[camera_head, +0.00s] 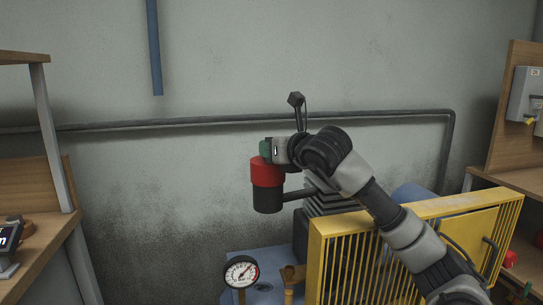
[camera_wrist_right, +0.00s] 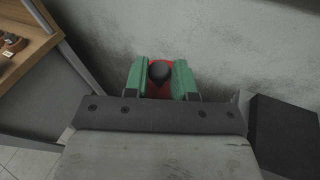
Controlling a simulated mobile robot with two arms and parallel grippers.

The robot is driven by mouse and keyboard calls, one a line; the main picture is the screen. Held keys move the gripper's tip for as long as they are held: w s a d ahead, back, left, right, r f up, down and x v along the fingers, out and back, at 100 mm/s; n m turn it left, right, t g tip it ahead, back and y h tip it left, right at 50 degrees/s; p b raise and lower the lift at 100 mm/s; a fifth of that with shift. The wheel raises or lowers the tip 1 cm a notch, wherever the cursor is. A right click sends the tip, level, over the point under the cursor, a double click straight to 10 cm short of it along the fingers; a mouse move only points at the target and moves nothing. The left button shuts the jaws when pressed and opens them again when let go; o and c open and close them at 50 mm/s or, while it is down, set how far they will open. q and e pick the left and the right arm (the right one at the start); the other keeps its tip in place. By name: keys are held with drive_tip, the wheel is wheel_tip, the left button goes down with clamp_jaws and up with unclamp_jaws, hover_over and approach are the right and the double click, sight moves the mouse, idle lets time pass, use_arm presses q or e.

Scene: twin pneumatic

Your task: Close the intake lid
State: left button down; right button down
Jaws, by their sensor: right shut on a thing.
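The red intake lid (camera_head: 265,172) sits on top of the black intake body (camera_head: 267,199), left of the compressor. It looks about level and in line with the body; I cannot tell whether it is fully seated. My right gripper (camera_head: 265,149) is over the lid's top with its green fingers pointing left. In the right wrist view, the green fingers of the right gripper (camera_wrist_right: 159,78) are shut on a dark round knob (camera_wrist_right: 159,72), with the red of the lid (camera_wrist_right: 159,92) behind it. My left gripper is not in view.
A yellow slatted guard (camera_head: 345,262) stands under my right arm. A pressure gauge (camera_head: 241,272) stands in front on the blue tank (camera_head: 245,259). A grey pipe (camera_head: 200,122) runs along the wall. Wooden benches stand at both sides. Space left of the intake is clear.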

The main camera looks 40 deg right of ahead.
drive_tip(key=shift+a+f, duration=0.15)
drive_tip(key=shift+f, duration=0.1)
drive_tip(key=shift+b, duration=0.3)
drive_tip(key=shift+a+f, duration=0.1)
drive_tip(key=c, duration=1.2)
unclamp_jaws()
drive_tip(key=shift+o, duration=1.2)
drive_tip(key=shift+a, duration=0.15)
drive_tip(key=shift+d, duration=0.2)
drive_tip(key=shift+s, duration=0.15)
